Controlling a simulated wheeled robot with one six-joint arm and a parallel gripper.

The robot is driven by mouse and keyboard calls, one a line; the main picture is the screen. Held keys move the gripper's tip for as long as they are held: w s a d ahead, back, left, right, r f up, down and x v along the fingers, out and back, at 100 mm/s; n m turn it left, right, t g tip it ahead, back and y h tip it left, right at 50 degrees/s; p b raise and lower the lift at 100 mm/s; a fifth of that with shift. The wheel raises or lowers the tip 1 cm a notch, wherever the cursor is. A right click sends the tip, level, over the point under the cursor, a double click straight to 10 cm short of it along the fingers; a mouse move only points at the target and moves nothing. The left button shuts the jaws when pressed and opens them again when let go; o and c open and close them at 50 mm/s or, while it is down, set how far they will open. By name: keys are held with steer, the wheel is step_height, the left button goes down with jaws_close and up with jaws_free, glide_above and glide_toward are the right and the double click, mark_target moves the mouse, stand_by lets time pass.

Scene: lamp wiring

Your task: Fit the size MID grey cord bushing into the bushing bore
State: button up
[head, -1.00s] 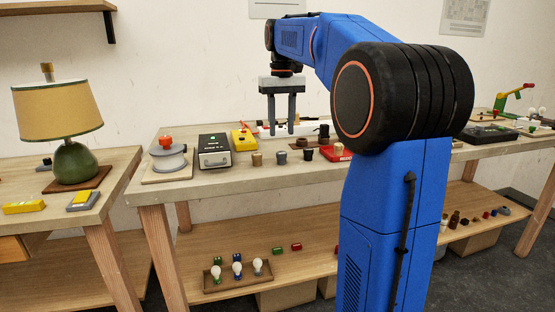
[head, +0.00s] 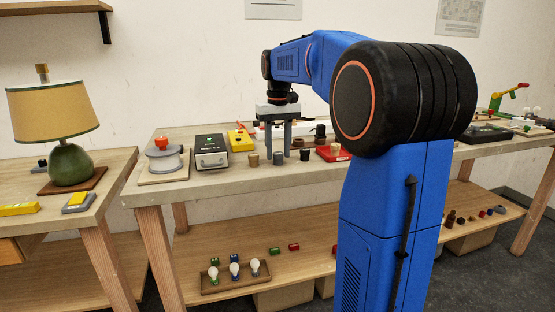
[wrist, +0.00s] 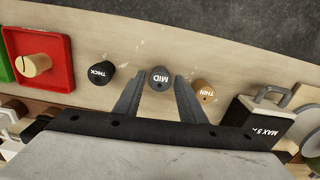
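The grey MID bushing (wrist: 159,78) stands on the bench, its label facing the wrist camera. It also shows in the head view (head: 278,158). My gripper (head: 278,154) is lowered over it, fingers pointing down. In the wrist view the open fingertips (wrist: 159,80) are on either side of the bushing, with a visible gap to it. The black THICK bushing (wrist: 100,73) and the tan THIN bushing (wrist: 204,90) stand to either side, outside the fingers. I cannot pick out the bushing bore in these views.
A grey and black box with a handle (head: 211,152) stands left of the bushings, near a yellow device (head: 240,140). A red tray (wrist: 60,50) with a tan cylinder is on the other side. A lamp (head: 70,160) stands on the left table. The bench's front strip is clear.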

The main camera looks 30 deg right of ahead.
mark_target(277, 153)
steer(key=shift+c, duration=0.6)
steer(key=c, duration=0.6)
steer(key=shift+r, duration=2.55)
steer(key=shift+c, duration=0.2)
steer(key=shift+w, duration=0.2)
